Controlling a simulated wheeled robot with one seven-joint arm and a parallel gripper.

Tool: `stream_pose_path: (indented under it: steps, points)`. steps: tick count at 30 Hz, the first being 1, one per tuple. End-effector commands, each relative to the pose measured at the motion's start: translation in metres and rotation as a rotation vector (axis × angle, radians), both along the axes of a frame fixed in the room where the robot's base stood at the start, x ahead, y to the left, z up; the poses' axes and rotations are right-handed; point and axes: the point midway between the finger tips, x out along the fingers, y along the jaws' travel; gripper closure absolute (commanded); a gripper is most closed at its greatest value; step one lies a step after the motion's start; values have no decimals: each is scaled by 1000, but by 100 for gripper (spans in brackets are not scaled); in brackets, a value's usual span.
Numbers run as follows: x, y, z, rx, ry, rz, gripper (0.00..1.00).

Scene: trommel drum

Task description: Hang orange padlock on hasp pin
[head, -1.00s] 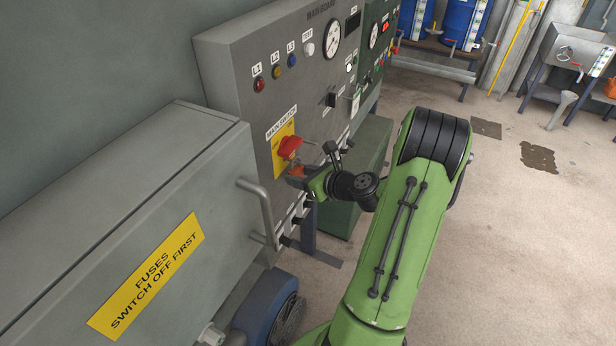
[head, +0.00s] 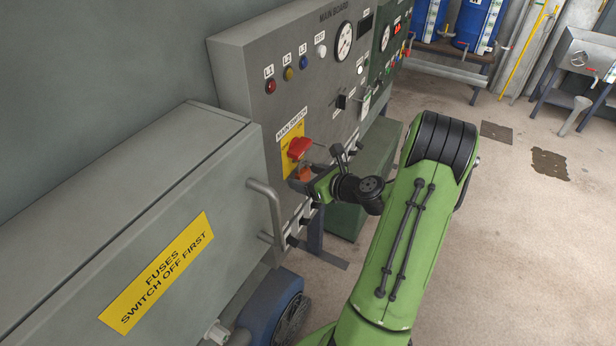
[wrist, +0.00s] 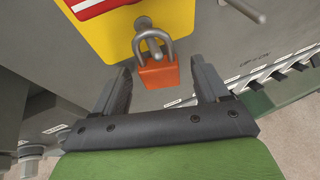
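The orange padlock (wrist: 158,73) hangs below the hasp pin (wrist: 146,24), with its grey shackle around the pin as far as the wrist view shows. It also shows small and partly hidden in the head view (head: 304,174), below the red main switch handle (head: 299,147). My gripper (wrist: 162,70) is open. Its two fingers stand on either side of the padlock body, with a visible gap on each side. In the head view my gripper (head: 302,184) is close to the panel, just under the switch.
The grey main board (head: 235,75) stands behind the switch. A grey fuse box (head: 130,220) with a handle (head: 268,210) juts out at left. A row of small black switches (wrist: 285,68) lies right of my gripper. The floor (head: 510,250) at right is clear.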

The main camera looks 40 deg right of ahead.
Motion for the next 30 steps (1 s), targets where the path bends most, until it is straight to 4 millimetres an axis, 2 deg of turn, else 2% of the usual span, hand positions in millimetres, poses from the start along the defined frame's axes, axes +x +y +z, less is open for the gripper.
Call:
stream_pose_path:
  steps: [8,11,21,25,30]
  points:
    - [-6,-1,2,-1,2,-2,26]
    - [-24,-4,10,-1,2,-6,26]
    - [-112,-10,47,-1,1,-7,26]
    - [-135,-12,57,-2,1,-4,26]
    - [-145,-12,60,0,-1,0,26]
